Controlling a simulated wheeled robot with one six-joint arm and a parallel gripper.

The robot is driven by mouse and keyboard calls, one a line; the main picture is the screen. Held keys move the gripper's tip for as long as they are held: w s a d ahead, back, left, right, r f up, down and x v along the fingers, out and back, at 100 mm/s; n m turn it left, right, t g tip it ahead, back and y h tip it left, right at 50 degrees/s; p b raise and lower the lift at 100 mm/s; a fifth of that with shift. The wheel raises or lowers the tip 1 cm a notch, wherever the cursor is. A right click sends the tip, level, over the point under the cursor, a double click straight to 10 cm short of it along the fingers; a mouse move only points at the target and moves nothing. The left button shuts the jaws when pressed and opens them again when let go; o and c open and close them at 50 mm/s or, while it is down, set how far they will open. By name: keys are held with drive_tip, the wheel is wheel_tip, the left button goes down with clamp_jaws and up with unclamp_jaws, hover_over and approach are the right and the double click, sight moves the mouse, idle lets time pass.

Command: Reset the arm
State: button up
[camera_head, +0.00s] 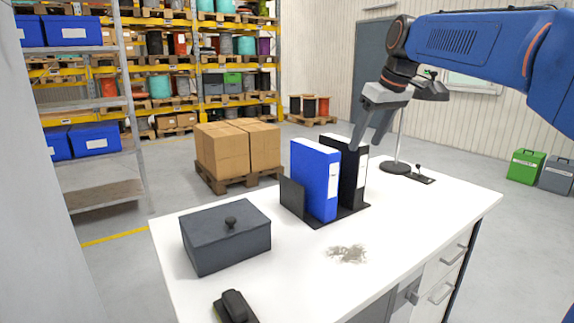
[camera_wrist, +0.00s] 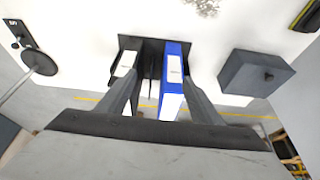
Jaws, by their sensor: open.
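My gripper (camera_head: 368,142) hangs from my blue arm above the back of the white table, close to the black binder (camera_head: 353,170). Its two fingers point down and stand apart, with nothing held between them. In the wrist view the open fingers (camera_wrist: 162,92) frame the binder holder, with the blue binder (camera_wrist: 172,82) and the black binder (camera_wrist: 125,66) beyond them. I cannot tell the exact gap between the fingers and the binders.
The white table (camera_head: 400,222) also bears a dark lidded box (camera_head: 226,237), a pile of shavings (camera_head: 347,253), a black-and-green item (camera_head: 235,307) and a lamp base (camera_head: 396,168). Shelving and a pallet with cartons (camera_head: 237,149) stand behind. The table's right front is clear.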

drive_tip(key=s+d+f+m+h, duration=0.1)
drive_tip(key=s+d+f+m, duration=0.2)
drive_tip(key=s+f, duration=1.1)
drive_tip(key=s+d+f+m+t+h, duration=0.1)
drive_tip(key=s+d+f+m, duration=0.2)
drive_tip(key=s+f, duration=1.2)
drive_tip(key=s+d, duration=0.2)
drive_tip(key=s, duration=0.3)
drive_tip(key=shift+s, duration=0.15)
